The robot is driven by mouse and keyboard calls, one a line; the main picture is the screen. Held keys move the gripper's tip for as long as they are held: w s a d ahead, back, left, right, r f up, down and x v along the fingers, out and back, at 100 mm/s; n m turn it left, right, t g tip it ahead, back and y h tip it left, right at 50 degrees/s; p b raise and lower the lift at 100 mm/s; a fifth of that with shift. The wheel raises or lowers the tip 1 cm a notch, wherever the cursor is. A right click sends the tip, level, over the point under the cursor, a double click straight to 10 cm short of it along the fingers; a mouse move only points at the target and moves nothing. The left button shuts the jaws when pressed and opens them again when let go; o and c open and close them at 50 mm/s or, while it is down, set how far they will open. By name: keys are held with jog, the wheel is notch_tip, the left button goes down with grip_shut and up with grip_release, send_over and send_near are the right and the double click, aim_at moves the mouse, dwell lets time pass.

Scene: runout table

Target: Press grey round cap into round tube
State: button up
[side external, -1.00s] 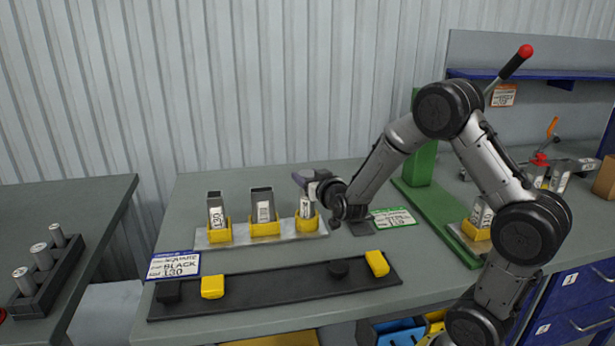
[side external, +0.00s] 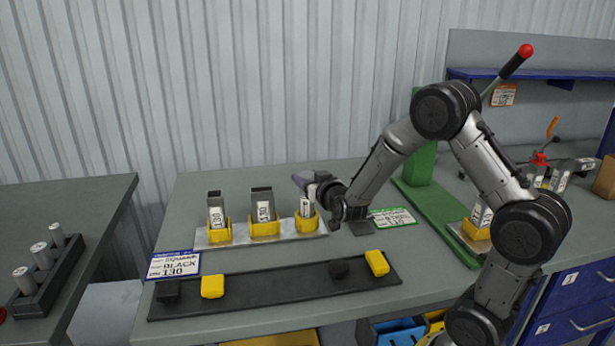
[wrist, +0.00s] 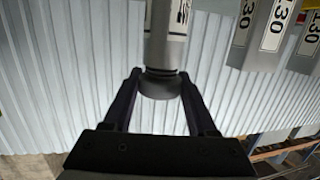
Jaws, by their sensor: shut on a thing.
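The round tube (side external: 306,207) stands upright in the right yellow holder (side external: 307,223) on a metal plate. It also shows in the wrist view (wrist: 167,45), hanging from the top of the picture. The grey round cap (wrist: 160,88) is at the tube's open end and in line with it. A darker ring (wrist: 161,72) shows between cap and tube; I cannot tell how deep the cap sits. My gripper (wrist: 159,76) is shut on the cap, one finger on each side. In the side view my gripper (side external: 304,180) is over the tube's top and hides the cap.
Two rectangular tubes (side external: 215,211) (side external: 262,204) stand in yellow holders left of the round tube. A black mat (side external: 275,287) in front bears black and yellow caps. A green press (side external: 424,150) with a red-knobbed lever stands behind my arm.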

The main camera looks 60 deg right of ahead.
jog(key=shift+f, duration=0.2)
jog(key=o, duration=1.4)
jog(key=shift+a, duration=0.1)
jog(key=v, duration=1.3)
jog(key=shift+s+a, duration=0.15)
jog(key=shift+s, duration=0.15)
